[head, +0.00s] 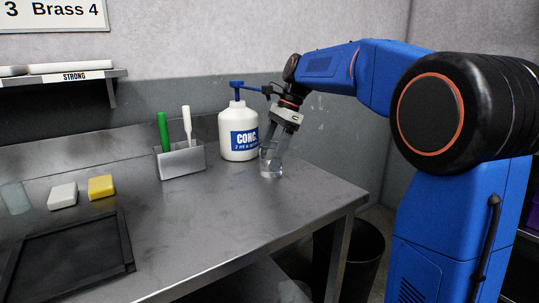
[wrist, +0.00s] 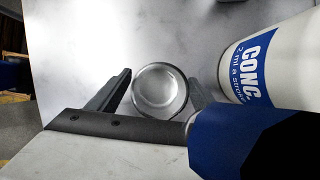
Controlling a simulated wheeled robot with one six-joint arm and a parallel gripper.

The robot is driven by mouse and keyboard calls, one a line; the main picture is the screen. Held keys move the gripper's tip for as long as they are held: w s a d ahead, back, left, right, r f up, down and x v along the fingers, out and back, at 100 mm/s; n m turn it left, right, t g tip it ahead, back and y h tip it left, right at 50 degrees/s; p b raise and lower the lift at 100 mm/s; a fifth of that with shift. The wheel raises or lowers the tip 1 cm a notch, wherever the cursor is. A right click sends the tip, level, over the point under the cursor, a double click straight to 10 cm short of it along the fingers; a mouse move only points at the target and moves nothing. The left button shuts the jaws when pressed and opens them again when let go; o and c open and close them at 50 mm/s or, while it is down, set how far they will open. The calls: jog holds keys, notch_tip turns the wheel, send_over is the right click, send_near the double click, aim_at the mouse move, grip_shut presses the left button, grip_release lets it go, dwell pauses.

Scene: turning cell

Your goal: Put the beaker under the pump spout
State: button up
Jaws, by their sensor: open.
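A clear beaker (head: 270,163) stands upright on the metal bench, close to the right side of the white pump bottle (head: 239,133) labelled "CONC". The bottle has a blue pump head (head: 238,86) with a spout pointing right, toward the beaker's side. My gripper (head: 274,147) reaches down over the beaker. In the wrist view the beaker (wrist: 160,90) sits between the two open fingers, seen from above. The bottle (wrist: 270,62) is close on the right there, and the blue pump part (wrist: 235,138) covers the lower right. I cannot tell whether the spout is exactly above the beaker.
A grey holder (head: 181,160) with a green and a white handled tool stands left of the bottle. White (head: 62,196) and yellow (head: 101,187) blocks and a black tray (head: 68,258) lie further left. The bench's right edge is near the beaker; a dark bin (head: 357,262) stands below.

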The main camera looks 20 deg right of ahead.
jog(key=v, duration=1.3)
jog(key=shift+a+r, duration=0.15)
jog(key=shift+a, duration=0.1)
